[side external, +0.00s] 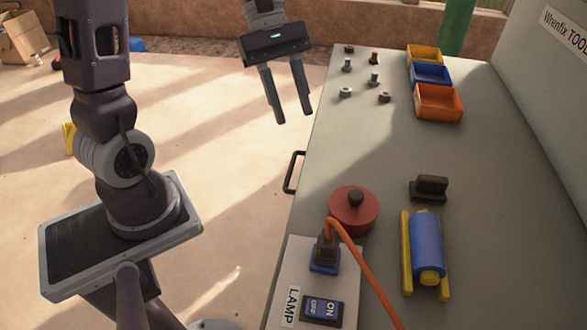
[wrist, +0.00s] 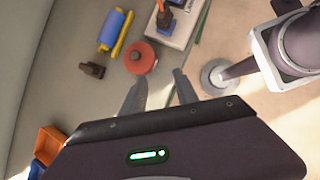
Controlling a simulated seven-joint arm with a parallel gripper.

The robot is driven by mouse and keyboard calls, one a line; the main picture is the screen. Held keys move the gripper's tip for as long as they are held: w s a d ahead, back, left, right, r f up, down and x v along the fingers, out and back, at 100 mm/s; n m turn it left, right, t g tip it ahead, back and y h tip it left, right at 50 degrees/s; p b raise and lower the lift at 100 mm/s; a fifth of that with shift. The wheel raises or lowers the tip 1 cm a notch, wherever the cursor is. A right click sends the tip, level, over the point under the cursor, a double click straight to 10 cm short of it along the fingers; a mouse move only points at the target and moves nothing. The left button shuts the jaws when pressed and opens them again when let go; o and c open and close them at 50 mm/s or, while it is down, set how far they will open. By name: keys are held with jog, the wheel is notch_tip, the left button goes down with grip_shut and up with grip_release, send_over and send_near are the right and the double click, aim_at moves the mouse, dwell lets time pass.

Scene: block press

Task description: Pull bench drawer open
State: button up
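The bench (side external: 335,125) has a grey top. A dark bar handle (side external: 292,172) sticks out from its left side; the drawer front itself is hidden below the bench edge. My gripper (side external: 294,117) is open and empty, fingers pointing down, above and beyond the handle in the side view and apart from it. In the wrist view my gripper (wrist: 160,76) shows its two fingers spread with nothing between them. I cannot make out the handle in the wrist view.
On the bench are a red round lidded thing (side external: 353,212), a blue roller (side external: 427,245), a dark block (side external: 429,188), a lamp switch panel (side external: 293,275) with an orange cable (side external: 365,270), several nuts and bolts, and yellow, blue and orange bins (side external: 438,103).

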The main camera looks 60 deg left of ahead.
jog(key=w+a+f+n+t+h, duration=0.1)
jog(key=w+a+f+n+h, duration=0.3)
jog(key=w+a+f+n, duration=0.4)
jog(key=n+t, duration=1)
jog(key=n, duration=1.1)
send_near(291, 168)
notch_tip(291, 168, down, 2)
jog(key=w+d, duration=0.2)
jog(key=shift+h, duration=0.4)
jog(key=x, duration=0.7)
jog(key=shift+a, duration=0.15)
grip_shut()
